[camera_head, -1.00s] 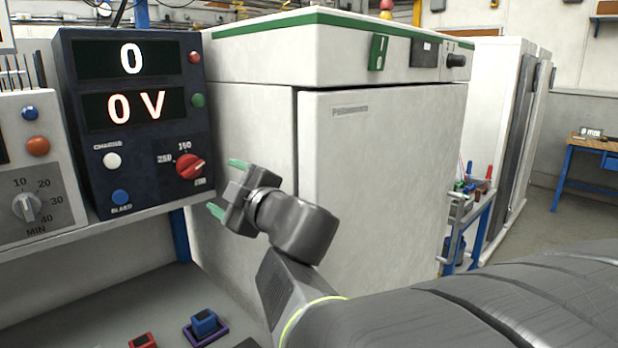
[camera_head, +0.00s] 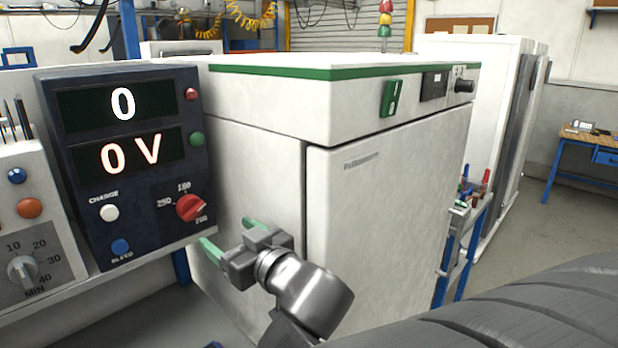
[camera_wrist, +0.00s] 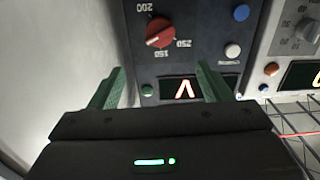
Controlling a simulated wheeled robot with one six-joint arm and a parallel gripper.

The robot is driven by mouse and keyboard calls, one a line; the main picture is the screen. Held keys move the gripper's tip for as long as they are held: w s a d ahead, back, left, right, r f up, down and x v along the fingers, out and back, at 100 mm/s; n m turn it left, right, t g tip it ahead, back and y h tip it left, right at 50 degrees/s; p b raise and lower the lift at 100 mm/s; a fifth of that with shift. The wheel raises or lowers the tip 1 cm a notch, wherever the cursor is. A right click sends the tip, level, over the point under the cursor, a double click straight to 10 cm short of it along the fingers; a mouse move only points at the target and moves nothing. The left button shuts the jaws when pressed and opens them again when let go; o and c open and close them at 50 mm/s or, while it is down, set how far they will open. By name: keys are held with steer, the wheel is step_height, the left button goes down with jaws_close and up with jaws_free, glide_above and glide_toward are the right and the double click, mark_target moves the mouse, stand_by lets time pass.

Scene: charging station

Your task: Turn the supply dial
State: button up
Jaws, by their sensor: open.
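The supply dial is a red knob (camera_head: 190,207) on the lower right of the dark supply panel (camera_head: 146,204), with the labels 150, 250 and 200 around it. Its exact setting is hard to tell. The displays above read 0 and 0 V. My gripper (camera_head: 226,232) is open and empty, with two green fingers pointing at the panel, just right of and slightly below the dial in the head view. In the wrist view the dial (camera_wrist: 160,33) lies ahead, beyond the fingertips of my gripper (camera_wrist: 160,68) and apart from them.
A white button (camera_head: 109,212) and a blue button (camera_head: 120,247) sit left of the dial. A timer unit (camera_head: 30,235) stands further left. A large white cabinet (camera_head: 390,190) with a green stripe stands close to the right of my gripper.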

mark_target(196, 210)
steer(key=b+x, duration=0.8)
steer(key=x, duration=0.5)
steer(key=shift+w+a, duration=0.2)
steer(key=shift+c, duration=0.2)
steer(key=c, duration=0.9)
